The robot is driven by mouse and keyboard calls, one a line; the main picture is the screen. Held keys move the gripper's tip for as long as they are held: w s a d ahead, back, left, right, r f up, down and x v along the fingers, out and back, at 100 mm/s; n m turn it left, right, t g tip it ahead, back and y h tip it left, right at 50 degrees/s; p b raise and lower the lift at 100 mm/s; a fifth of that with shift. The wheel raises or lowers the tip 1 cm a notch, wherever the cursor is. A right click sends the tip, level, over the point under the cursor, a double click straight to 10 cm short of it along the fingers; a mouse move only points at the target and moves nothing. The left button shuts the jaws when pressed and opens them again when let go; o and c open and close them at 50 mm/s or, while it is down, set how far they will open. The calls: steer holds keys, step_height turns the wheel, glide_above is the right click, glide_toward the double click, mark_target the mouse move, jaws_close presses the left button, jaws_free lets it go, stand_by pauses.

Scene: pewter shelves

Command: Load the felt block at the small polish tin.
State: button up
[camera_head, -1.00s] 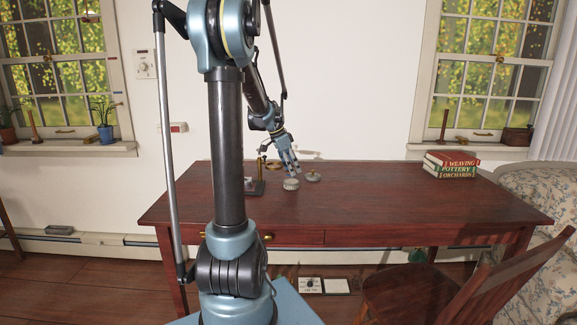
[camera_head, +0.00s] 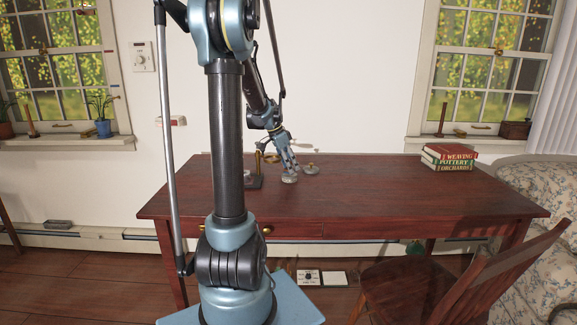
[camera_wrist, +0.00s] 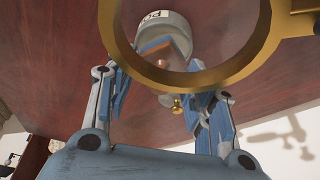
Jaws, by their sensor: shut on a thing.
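My gripper (camera_head: 289,172) is low over the desk, its fingertips at a pale round tin (camera_head: 289,179). The wrist view shows the pale tin (camera_wrist: 172,22) with dark lettering on a white label, beyond the fingertips. In that view my gripper (camera_wrist: 163,85) has its blue fingers closed on a small tan-and-grey block (camera_wrist: 154,46), which appears to be the felt block. Part of it is hidden by a finger and the brass ring. I cannot tell whether the block touches the tin. A second round tin (camera_head: 311,169) stands just right of the first.
A brass ring (camera_wrist: 112,45) crosses close before the wrist camera. A dark stand with a brass post (camera_head: 257,181) is left of the tins. Stacked books (camera_head: 449,157) lie at the desk's right. The desk's middle and right (camera_head: 390,190) are clear. A wooden chair (camera_head: 455,275) stands in front.

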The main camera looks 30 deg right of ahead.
steer(key=shift+f, duration=0.5)
stand_by(1.4)
steer(key=shift+r, duration=0.1)
steer(key=shift+r, duration=3.45)
